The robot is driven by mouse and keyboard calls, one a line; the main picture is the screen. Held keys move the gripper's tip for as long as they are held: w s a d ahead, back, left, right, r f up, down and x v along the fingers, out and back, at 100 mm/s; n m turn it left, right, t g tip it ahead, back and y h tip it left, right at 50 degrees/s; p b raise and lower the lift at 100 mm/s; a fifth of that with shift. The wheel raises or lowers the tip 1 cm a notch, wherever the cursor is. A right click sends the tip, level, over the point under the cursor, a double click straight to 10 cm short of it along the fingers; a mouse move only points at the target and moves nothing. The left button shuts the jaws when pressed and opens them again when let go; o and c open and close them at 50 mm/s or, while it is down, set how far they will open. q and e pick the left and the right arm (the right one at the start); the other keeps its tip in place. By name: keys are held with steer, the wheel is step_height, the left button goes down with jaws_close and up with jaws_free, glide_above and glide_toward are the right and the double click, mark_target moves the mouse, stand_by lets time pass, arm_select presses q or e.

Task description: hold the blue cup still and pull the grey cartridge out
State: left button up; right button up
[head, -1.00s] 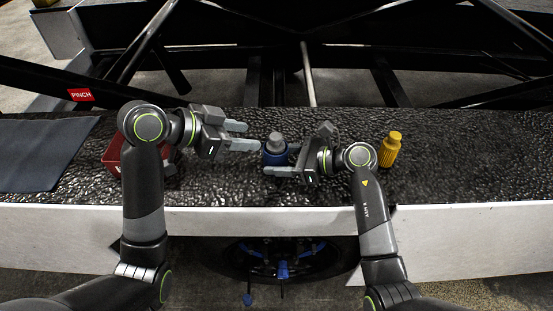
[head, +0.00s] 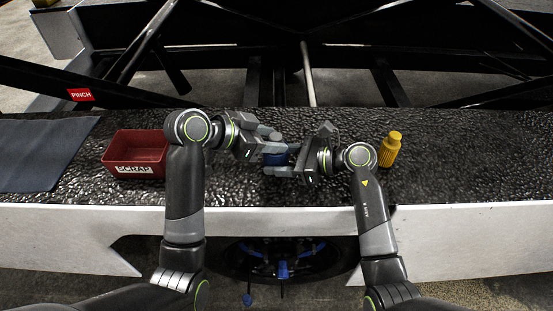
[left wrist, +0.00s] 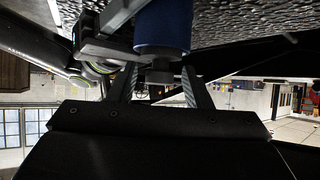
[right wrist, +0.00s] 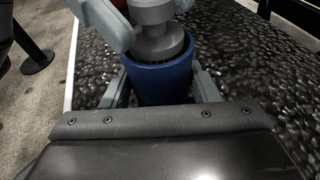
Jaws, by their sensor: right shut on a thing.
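The blue cup (head: 274,160) stands on the dark textured belt; it also shows in the right wrist view (right wrist: 160,82) and left wrist view (left wrist: 162,28). My right gripper (head: 282,158) is shut on the cup, one finger on each side. The grey cartridge (right wrist: 158,42) sits in the cup's mouth with its stepped upper part sticking out; it also shows in the left wrist view (left wrist: 159,76). My left gripper (head: 267,142) is open at the cartridge, its fingers on either side with gaps. In the head view the left gripper mostly hides the cartridge.
A red scrap bin (head: 136,166) stands on the belt at the left, beside a dark flat mat (head: 40,152). A yellow ribbed object (head: 390,150) stands right of my right gripper. Dark metal beams cross behind the belt. The belt's far right is clear.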

arm_select(q)
jaws_close()
steer(key=shift+r, duration=0.7)
stand_by(0.6)
step_height(320, 180, up, 8)
stand_by(1.4)
steer(key=shift+f, duration=0.1)
arm_select(e)
steer(key=o, duration=0.8)
steer(key=shift+o, duration=0.2)
steer(key=v, duration=1.2)
